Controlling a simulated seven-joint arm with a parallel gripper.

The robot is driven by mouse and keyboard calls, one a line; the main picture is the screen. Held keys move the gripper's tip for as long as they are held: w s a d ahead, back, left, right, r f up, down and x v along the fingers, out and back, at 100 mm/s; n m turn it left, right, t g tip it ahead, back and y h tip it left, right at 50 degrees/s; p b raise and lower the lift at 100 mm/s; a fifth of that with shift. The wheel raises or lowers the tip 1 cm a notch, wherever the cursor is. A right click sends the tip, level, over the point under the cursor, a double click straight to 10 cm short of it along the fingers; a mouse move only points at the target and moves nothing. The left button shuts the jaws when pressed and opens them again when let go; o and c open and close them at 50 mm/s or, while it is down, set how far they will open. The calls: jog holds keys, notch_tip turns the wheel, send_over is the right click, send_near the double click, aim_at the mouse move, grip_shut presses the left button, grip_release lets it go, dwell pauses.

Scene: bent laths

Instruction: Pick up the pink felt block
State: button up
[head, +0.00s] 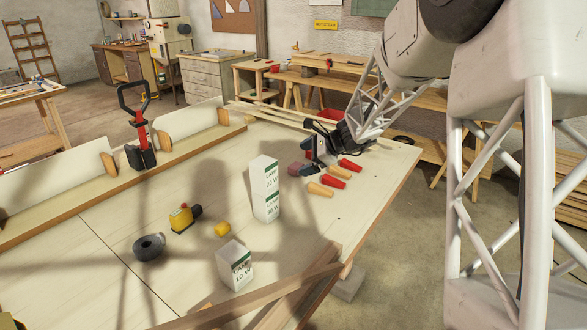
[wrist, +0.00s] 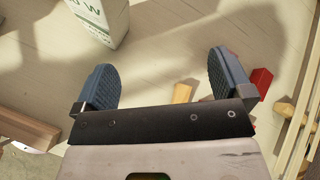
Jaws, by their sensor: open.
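The pink felt block (head: 295,169) lies on the light wooden bench beside my gripper in the head view. It is small and partly covered by the gripper there. My gripper (head: 313,157) is low over the bench, close to the block. In the wrist view my gripper (wrist: 162,62) has its two blue ribbed fingers spread wide, with no object held between them. I cannot tell whether a finger touches the block.
A yellow piece (head: 222,229) and a dark ring (head: 149,248) lie further left. Wooden laths (head: 300,284) cross the near edge.

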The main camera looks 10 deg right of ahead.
aim_at(294, 165)
jog(key=w+d+f+m+t, duration=0.1)
jog(key=w+d+f+m, duration=0.1)
jog(key=w, duration=0.3)
jog(key=w+d+f+m+t, duration=0.1)
jog(key=w+d+f+m, duration=0.2)
jog(key=w+f, duration=0.2)
jog(key=w+d+f+m+t, duration=0.1)
jog(key=w+d+f+m, duration=0.1)
jog(key=w, duration=0.4)
jog(key=shift+d+f+m+t+y, duration=0.2)
jog(key=shift+f+m, duration=0.1)
jog(key=shift+f, duration=0.35)
jog(key=shift+d+f+m+t+y, duration=0.1)
jog(key=shift+d+f+m+t, duration=0.15)
jog(key=shift+f, duration=0.35)
jog(key=shift+a, duration=0.1)
jog(key=shift+x, duration=3.35)
jog(key=shift+f, duration=0.1)
jog(key=shift+x, duration=2.55)
jog(key=shift+f, duration=0.1)
jog(key=shift+c, duration=0.2)
